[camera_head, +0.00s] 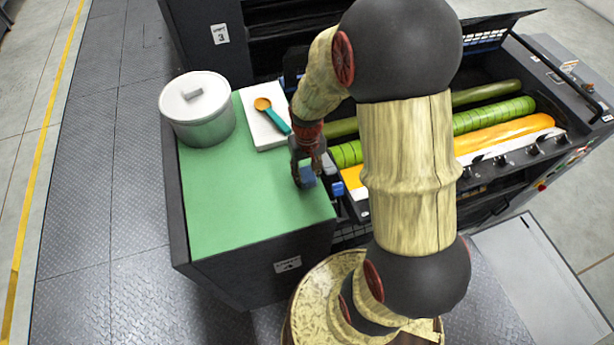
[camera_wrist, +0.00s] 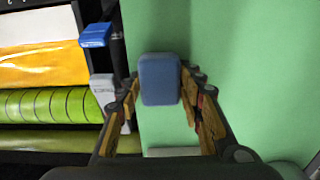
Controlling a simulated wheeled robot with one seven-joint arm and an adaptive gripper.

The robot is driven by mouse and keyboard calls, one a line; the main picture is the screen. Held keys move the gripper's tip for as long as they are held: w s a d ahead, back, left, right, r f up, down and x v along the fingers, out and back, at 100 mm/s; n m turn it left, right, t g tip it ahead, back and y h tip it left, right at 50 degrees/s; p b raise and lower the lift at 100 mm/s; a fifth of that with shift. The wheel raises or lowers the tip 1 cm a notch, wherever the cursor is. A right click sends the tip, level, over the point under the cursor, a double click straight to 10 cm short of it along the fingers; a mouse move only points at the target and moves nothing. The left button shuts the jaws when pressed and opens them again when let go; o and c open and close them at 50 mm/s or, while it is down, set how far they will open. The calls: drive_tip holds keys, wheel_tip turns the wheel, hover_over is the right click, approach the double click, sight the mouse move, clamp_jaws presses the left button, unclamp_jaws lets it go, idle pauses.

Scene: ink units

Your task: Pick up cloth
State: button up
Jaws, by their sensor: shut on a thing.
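The cloth (camera_wrist: 160,78) looks like a small folded blue-grey block with rounded corners. In the wrist view it sits between the two fingers of my gripper (camera_wrist: 163,100), which is shut on it. In the head view my gripper (camera_head: 306,178) points down over the right edge of the green counter top (camera_head: 245,205). The cloth (camera_head: 307,176) shows there as a small blue patch at the fingertips, partly hidden by the fingers. I cannot tell whether it touches the counter top.
A lidded metal pot (camera_head: 200,112) stands at the counter's far left. A white board (camera_head: 262,140) with an orange and teal spoon (camera_head: 271,114) lies beside it. Right of the counter is an open machine with coloured rollers (camera_head: 495,115) and blue-tipped levers (camera_wrist: 94,36). The counter's front is clear.

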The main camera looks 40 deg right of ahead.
sight(307, 173)
drive_tip(key=shift+c, duration=0.4)
drive_tip(key=shift+r, duration=0.6)
wheel_tip(307, 173, up, 2)
drive_tip(key=shift+r, duration=0.15)
drive_tip(key=s+d+r, duration=0.1)
drive_tip(key=s+r, duration=0.3)
drive_tip(key=s, duration=0.2)
drive_tip(key=s+d+r+p, duration=0.1)
drive_tip(key=s+d+r, duration=0.1)
drive_tip(key=s+r, duration=0.3)
drive_tip(key=s, duration=0.2)
drive_tip(key=shift+s+d+r, duration=0.25)
drive_tip(key=shift+s, duration=0.05)
drive_tip(key=o, duration=0.4)
drive_tip(key=c, duration=0.4)
